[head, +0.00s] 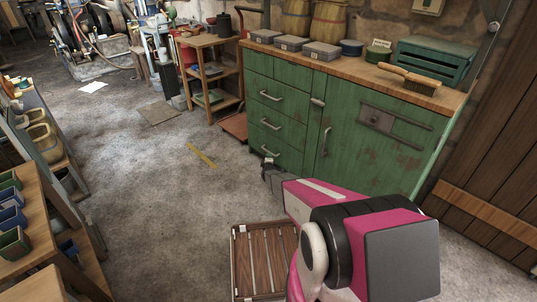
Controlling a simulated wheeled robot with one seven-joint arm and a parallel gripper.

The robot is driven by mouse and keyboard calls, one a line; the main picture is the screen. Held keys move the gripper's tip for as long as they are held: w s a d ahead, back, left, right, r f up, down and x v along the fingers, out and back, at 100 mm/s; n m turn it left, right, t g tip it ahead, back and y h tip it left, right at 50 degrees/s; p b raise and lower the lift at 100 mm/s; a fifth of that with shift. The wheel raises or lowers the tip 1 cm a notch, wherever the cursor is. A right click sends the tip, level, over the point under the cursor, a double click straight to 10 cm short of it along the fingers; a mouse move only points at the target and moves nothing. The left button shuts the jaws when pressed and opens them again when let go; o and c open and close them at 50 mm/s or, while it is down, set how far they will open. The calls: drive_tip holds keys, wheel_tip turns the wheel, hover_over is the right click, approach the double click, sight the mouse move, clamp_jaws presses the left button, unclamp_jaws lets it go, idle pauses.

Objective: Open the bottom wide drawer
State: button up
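The green cabinet (345,125) stands against the back wall with a column of drawers on its left side. The bottom wide drawer (288,156) is the lowest in this column and looks closed. Its pale bar handle (269,151) is visible just above my gripper in the picture. My gripper (267,166) is at the end of my pink arm, in front of the lower drawer area. It is small and dark here, and I cannot tell if its fingers are apart or touch the handle. My gripper and arm hide part of the drawer's lower edge.
A slatted wooden crate (233,262) lies on the floor below my arm. Boxes and a brush (409,75) sit on the cabinet's wooden top. A shelf (30,180) with bins stands at left. The floor (150,190) between is mostly clear.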

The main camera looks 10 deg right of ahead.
drive_tip(key=w, duration=0.5)
drive_tip(key=w+d+f, duration=0.1)
drive_tip(key=w, duration=0.2)
drive_tip(key=shift+d, duration=0.1)
clamp_jaws()
